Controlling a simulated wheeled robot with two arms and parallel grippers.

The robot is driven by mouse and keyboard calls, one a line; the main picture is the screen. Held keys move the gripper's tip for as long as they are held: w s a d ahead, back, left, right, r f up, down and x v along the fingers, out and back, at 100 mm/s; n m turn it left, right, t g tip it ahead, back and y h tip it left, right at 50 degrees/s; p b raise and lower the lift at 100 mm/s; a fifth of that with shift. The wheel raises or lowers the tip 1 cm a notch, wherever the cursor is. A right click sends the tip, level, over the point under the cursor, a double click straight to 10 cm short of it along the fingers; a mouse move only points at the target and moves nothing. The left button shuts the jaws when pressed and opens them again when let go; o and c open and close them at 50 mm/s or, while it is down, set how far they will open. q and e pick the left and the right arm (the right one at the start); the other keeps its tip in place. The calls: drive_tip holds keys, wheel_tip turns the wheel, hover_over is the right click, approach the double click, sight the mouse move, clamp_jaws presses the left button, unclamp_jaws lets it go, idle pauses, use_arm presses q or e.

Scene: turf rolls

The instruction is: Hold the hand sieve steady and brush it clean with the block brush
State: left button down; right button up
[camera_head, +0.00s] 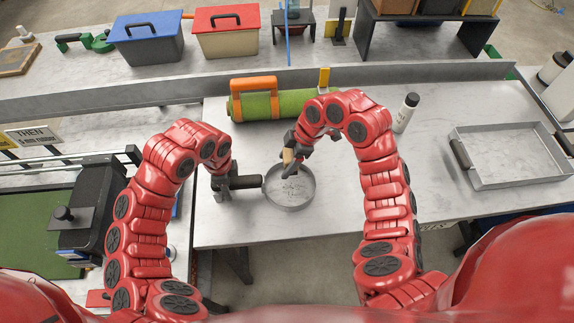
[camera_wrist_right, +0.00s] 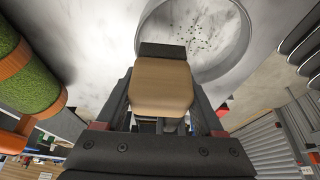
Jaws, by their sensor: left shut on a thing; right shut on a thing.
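The round grey hand sieve (camera_head: 290,187) lies at the middle of the table with dark specks in it. Its black handle (camera_head: 246,182) points left, and my left gripper (camera_head: 222,184) is shut on that handle. My right gripper (camera_head: 292,158) is shut on the block brush (camera_head: 288,156) at the sieve's far rim. In the right wrist view the brush (camera_wrist_right: 162,88) shows a tan block and a dark edge, with the sieve (camera_wrist_right: 200,35) and its specks beyond. I cannot tell whether the brush touches the sieve.
A green turf roll (camera_head: 258,105) with orange bands lies behind the sieve. A white bottle (camera_head: 406,112) and an empty metal tray (camera_head: 508,155) are to the right. The blue (camera_head: 148,40) and red (camera_head: 228,32) lidded bins stand behind the ledge. Bare table lies between sieve and tray.

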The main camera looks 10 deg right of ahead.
sight(286, 155)
drive_tip(key=shift+r, duration=0.1)
drive_tip(key=shift+r, duration=2.9)
drive_tip(key=shift+r, duration=1.5)
drive_tip(key=shift+a+f, duration=0.15)
drive_tip(key=shift+f, duration=1.7)
drive_tip(key=shift+a+f, duration=0.2)
drive_tip(key=shift+f, duration=1.65)
drive_tip(key=shift+a+f, duration=0.15)
drive_tip(key=shift+f, duration=1.7)
